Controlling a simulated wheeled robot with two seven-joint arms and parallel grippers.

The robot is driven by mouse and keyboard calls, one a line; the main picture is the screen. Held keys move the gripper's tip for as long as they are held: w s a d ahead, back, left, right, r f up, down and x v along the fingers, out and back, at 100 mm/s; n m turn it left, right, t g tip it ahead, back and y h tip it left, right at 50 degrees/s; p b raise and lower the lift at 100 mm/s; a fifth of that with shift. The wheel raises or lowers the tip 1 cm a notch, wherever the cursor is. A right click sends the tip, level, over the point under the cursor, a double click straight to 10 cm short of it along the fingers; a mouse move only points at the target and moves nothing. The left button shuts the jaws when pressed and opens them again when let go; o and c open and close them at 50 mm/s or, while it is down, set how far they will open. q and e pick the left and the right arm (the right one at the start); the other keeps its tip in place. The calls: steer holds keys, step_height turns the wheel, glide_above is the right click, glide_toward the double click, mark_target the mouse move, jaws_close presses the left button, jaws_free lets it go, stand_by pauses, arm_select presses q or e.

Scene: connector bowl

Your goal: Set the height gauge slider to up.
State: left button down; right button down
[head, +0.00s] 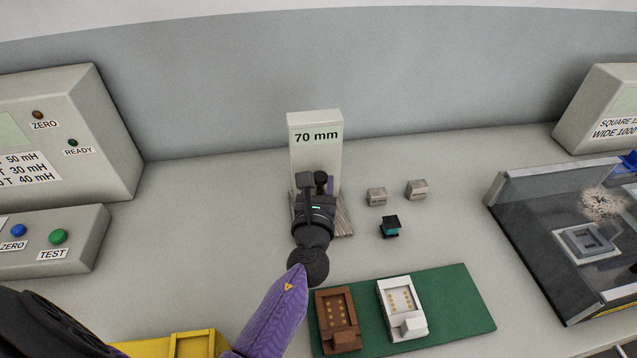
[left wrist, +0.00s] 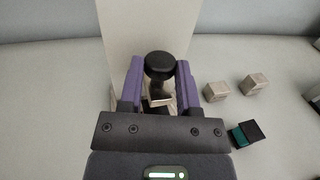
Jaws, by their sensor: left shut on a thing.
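The height gauge (head: 316,152) is a pale upright block marked "70 mm", standing at the middle of the table; its base is mostly hidden behind my arm. Its slider has a round black knob (left wrist: 159,65), seen between my fingers in the left wrist view. My left gripper (head: 318,182) is at the front of the gauge, low on its face. In the left wrist view the purple fingers (left wrist: 160,88) stand on both sides of the slider's stem, shut on it just below the knob. The exact contact is partly hidden. My right gripper is not in view.
Two small grey blocks (head: 376,196) and a black-and-teal part (head: 390,227) lie right of the gauge. A green mat (head: 455,310) holds a brown and a white connector. A dark glass-sided box (head: 520,235) is at right; grey instrument boxes (head: 80,130) stand at left.

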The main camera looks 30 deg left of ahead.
arm_select(q)
steer(key=shift+w+r, duration=0.1)
steer(key=shift+r, duration=0.1)
steer(key=shift+c, duration=1.5)
jaws_free()
steer(key=v, duration=1)
steer(key=shift+f, duration=0.1)
